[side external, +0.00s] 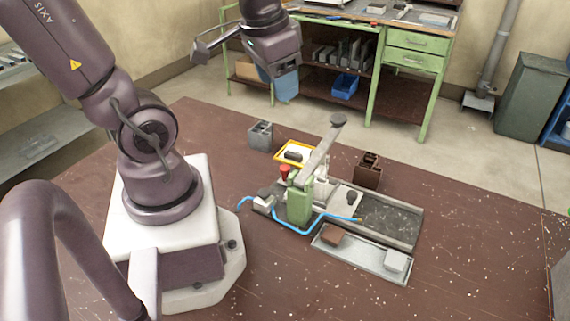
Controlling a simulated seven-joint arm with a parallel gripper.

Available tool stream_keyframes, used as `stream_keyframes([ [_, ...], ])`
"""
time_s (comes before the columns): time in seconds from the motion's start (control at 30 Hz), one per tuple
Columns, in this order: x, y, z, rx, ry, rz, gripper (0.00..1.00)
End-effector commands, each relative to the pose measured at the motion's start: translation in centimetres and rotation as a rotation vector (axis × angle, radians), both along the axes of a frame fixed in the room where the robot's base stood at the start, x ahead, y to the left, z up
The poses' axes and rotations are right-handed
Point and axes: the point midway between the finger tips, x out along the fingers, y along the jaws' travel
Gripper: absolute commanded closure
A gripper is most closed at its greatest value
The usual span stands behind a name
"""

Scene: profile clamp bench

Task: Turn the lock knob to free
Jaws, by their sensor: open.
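The clamp fixture stands on the brown bench top, with a green clamp body (300,204) and a long grey lever (318,151) slanting up to the right to a dark round end. A small red knob (285,171) sits just left of the lever's lower part; it may be the lock knob, but its markings are too small to read. My gripper (205,49) is high above the bench at the upper left of the fixture, well apart from it. It is open, and I see nothing held in it.
A blue hose (285,226) curves around the clamp's foot. A metal tray (355,262) lies in front, a yellow-rimmed tray (281,155) behind. A grey block (260,135) and a brown profile piece (368,170) stand nearby. The bench's front right is clear.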

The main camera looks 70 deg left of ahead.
Motion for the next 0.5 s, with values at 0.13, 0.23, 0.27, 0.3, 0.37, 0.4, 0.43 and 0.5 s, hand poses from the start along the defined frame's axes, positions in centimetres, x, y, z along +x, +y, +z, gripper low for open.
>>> stream_keyframes([
  [0.13,0.4,4.4,-4.5,0.011,0.212,-0.140,0.47],
  [0.23,0.5,6.7,-7.6,-0.023,0.309,-0.364,0.47],
  [0.27,0.5,7.2,-8.5,-0.039,0.326,-0.447,0.47],
  [0.3,0.6,7.9,-9.6,-0.057,0.342,-0.562,0.47],
  [0.37,0.9,8.6,-11.1,-0.076,0.344,-0.745,0.47],
  [0.4,1.1,8.9,-11.8,-0.082,0.337,-0.869,0.47],
  [0.43,1.4,9.1,-12.4,-0.081,0.329,-0.963,0.47],
  [0.5,2.1,9.2,-13.2,-0.063,0.306,-1.180,0.47],
])
